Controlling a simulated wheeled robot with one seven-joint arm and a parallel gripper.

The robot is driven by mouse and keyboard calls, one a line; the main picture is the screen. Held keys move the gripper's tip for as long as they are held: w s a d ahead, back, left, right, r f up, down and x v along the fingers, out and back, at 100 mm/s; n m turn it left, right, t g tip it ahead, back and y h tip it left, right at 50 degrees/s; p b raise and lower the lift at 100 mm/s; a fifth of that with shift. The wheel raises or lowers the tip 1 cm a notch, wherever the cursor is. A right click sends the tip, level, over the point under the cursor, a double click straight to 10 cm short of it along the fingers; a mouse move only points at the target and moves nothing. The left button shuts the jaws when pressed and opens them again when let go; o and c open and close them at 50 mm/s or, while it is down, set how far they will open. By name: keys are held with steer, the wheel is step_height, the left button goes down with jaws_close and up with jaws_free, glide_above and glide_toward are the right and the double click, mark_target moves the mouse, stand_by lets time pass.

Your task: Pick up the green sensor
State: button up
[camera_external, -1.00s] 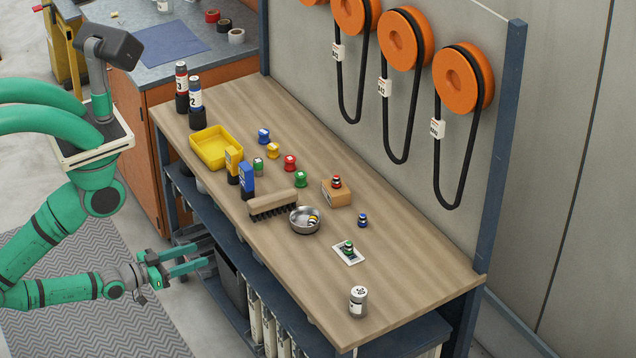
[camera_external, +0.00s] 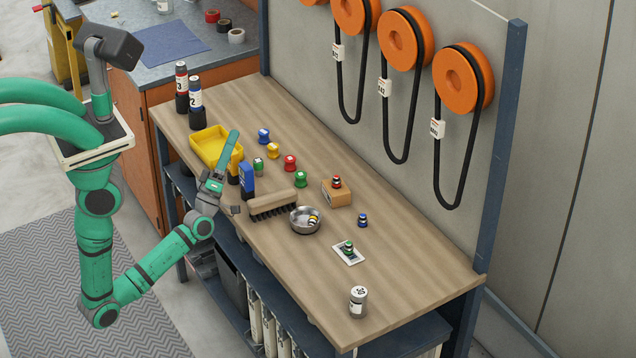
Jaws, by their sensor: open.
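The green sensor (camera_external: 348,247) is a small green and dark piece. It sits upright on a small white card (camera_external: 341,257) in the right half of the wooden workbench (camera_external: 420,270). My gripper (camera_external: 222,168) is open and empty. The second finger is hard to make out.
A blue sensor (camera_external: 362,220), a wooden block (camera_external: 337,192) with a red one, and a white-capped canister (camera_external: 358,301) are near. Yellow tray (camera_external: 214,147) stands left.

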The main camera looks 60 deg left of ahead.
steer(key=w+a+r+n+g+y, duration=0.2)
steer(key=a+r+n+g+y, duration=0.2)
steer(key=n+g+y, duration=0.55)
steer(key=w+a+r+n+g+y, duration=0.2)
steer(key=a+r+n+g+y, duration=0.3)
steer(key=n, duration=0.7)
steer(key=n+g+h, duration=1)
steer(key=n+g, duration=0.2)
steer(key=n, duration=0.5)
glide_above(261, 164)
steer(key=f, duration=1.7)
steer(key=shift+s+a+f, duration=0.3)
steer(key=d+f, duration=0.1)
steer(key=f, duration=0.1)
steer(key=w+d+f+h, duration=0.1)
steer(key=d+f, duration=0.1)
steer(key=d+f+h, duration=0.1)
steer(key=d+f, duration=0.1)
steer(key=shift+w+f+n+h, duration=0.15)
steer(key=shift+f+n+h, duration=0.1)
steer(key=shift+f, duration=0.2)
steer(key=shift+x, duration=5.25)
steer(key=shift+r, duration=0.1)
steer(key=shift+c, duration=0.6)
